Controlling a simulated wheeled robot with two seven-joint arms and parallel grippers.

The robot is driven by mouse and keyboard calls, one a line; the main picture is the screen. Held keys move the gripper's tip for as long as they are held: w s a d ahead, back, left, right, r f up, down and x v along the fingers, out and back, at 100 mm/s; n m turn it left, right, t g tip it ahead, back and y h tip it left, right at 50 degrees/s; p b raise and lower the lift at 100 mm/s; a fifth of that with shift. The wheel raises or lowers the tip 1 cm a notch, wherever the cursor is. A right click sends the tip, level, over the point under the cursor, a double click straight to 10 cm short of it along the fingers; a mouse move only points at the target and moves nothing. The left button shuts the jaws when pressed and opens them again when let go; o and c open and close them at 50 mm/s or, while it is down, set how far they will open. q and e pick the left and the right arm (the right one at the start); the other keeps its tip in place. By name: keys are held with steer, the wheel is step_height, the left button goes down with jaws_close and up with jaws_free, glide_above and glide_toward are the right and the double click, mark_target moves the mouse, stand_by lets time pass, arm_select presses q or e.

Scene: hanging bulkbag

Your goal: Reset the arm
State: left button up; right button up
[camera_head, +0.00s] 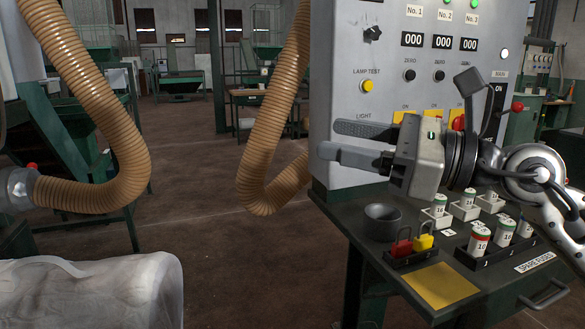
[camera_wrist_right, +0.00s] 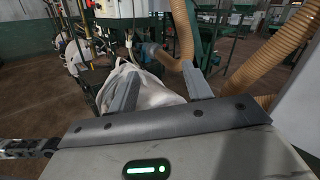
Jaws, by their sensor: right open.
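My right gripper (camera_head: 350,143) is in front of the grey control panel (camera_head: 350,80) in the head view, its fingers pointing left. The fingers are apart and nothing is between them. In the right wrist view the right gripper (camera_wrist_right: 160,90) shows two spread fingers with a white bulk bag (camera_wrist_right: 150,88) beyond them, at a distance. The bag (camera_head: 90,290) also shows at the lower left of the head view. My left gripper is not in either view.
A green bench (camera_head: 335,205) under the panel holds a dark cup (camera_head: 382,222), red and yellow padlocks (camera_head: 401,246) and several fuses (camera_head: 478,238). Ribbed tan hoses (camera_head: 268,140) hang to the left. Brown floor (camera_head: 215,230) is open between the bag and bench.

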steer(key=d+f+m+t+h+p, duration=0.2)
steer(key=f+m+t+h, duration=0.3)
steer(key=f+m, duration=0.9)
steer(key=d+f+m+t+h+p, duration=0.1)
steer(key=d+f+m+t+h, duration=0.4)
steer(key=m, duration=1.7)
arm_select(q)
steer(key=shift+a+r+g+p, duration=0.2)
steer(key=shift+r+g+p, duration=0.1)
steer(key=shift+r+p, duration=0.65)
arm_select(e)
steer(key=s+f+m+g+h, duration=0.2)
steer(key=s+f+m, duration=0.5)
steer(key=f, duration=0.4)
steer(key=s+f+m+g+h, duration=0.2)
steer(key=s+f+m+g, duration=0.2)
steer(key=s+f+m, duration=0.3)
step_height(320, 180, down, 5)
steer(key=s, duration=0.2)
steer(key=shift+s+g, duration=0.35)
steer(key=shift+g, duration=0.05)
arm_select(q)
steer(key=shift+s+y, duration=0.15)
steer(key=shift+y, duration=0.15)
arm_select(e)
steer(key=shift+f, duration=0.1)
